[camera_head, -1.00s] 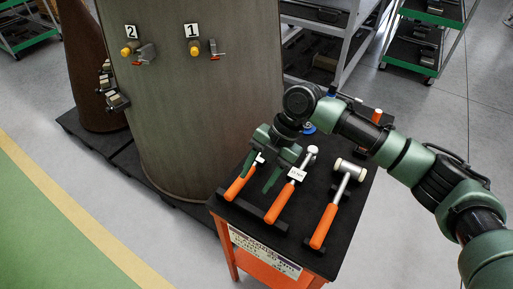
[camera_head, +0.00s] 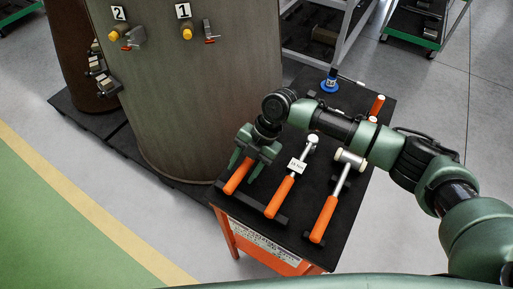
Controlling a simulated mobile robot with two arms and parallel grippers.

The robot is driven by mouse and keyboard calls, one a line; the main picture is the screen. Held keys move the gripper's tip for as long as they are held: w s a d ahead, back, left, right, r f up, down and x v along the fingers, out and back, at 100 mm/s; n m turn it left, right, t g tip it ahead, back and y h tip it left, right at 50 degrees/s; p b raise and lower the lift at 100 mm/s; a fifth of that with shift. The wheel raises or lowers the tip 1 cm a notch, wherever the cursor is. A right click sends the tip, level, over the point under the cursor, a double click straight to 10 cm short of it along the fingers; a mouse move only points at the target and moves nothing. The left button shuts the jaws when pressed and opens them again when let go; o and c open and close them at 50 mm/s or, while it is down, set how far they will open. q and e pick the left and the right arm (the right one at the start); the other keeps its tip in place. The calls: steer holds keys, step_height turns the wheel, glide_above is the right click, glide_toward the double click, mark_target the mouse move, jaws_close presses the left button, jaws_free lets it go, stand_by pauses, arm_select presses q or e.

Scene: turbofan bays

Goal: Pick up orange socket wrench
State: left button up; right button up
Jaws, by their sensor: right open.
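Three orange-handled tools lie side by side on the black top of an orange stand (camera_head: 341,228). The left tool (camera_head: 236,180) has its upper part hidden under my right gripper. The middle tool (camera_head: 279,197) has a silver shaft, a round head and a white tag. The right tool (camera_head: 324,218) is a mallet with a pale head. I cannot tell for sure which is the socket wrench; the left or middle one fits. My right gripper (camera_head: 242,172) is open, pointing down with its fingers about the left tool's handle; contact is unclear. My left gripper is not in view.
A large grey-brown cylinder (camera_head: 185,95) with yellow knobs and red-handled valves, labelled 1 and 2, stands close left of the stand. A blue round item (camera_head: 330,85) and another orange-handled item (camera_head: 377,105) are at the stand's back. Shelving carts stand behind.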

steer(key=shift+s, duration=0.1)
jaws_close()
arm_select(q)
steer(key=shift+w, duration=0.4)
arm_select(e)
steer(key=shift+r, duration=0.15)
